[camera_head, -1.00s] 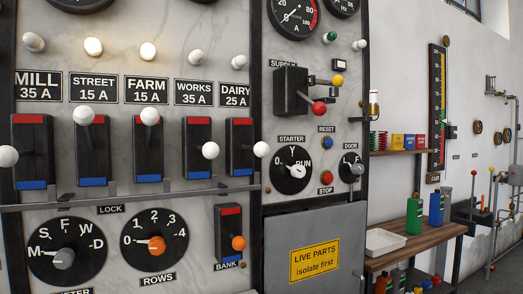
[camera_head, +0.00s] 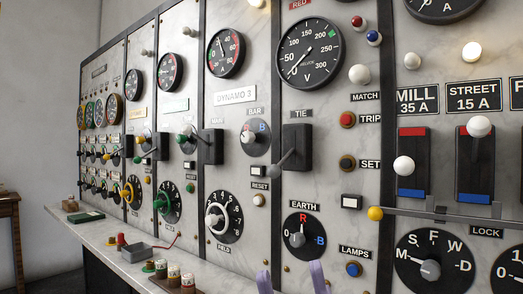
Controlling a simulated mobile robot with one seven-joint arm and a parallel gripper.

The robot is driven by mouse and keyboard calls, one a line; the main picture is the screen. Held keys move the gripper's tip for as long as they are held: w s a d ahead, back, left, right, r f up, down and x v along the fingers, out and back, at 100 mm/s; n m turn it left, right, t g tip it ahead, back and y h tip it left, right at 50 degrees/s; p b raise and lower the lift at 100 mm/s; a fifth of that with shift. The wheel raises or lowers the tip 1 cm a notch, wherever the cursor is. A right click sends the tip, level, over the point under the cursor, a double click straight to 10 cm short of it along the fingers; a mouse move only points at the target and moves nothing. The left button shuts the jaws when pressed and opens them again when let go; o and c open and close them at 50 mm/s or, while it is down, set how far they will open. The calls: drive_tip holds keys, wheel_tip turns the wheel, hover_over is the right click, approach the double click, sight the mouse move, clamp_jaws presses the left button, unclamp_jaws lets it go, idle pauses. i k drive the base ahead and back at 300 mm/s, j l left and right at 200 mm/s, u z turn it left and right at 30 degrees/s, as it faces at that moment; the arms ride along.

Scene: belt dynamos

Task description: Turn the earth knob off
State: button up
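The earth knob (camera_head: 297,240) is a grey knob on a round black dial under the label EARTH, right of centre and low on the marble panel. A red R is above it and a blue B at its right. Its pointer looks turned up towards the R, but it is too small to be sure. Two lavender fingertips, which look like my gripper (camera_head: 291,279), rise from the bottom edge just below the dial. They are apart with nothing seen between them. The rest of my gripper is out of the picture.
The black tie switch (camera_head: 297,150) with its grey lever sticks out above the dial. A yellow-ended bar (camera_head: 375,213) and a blue lamps button (camera_head: 353,269) are to the right. A shelf (camera_head: 130,262) with small parts runs along the lower left.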

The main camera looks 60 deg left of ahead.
sight(297, 240)
drive_tip(key=u, duration=1.6)
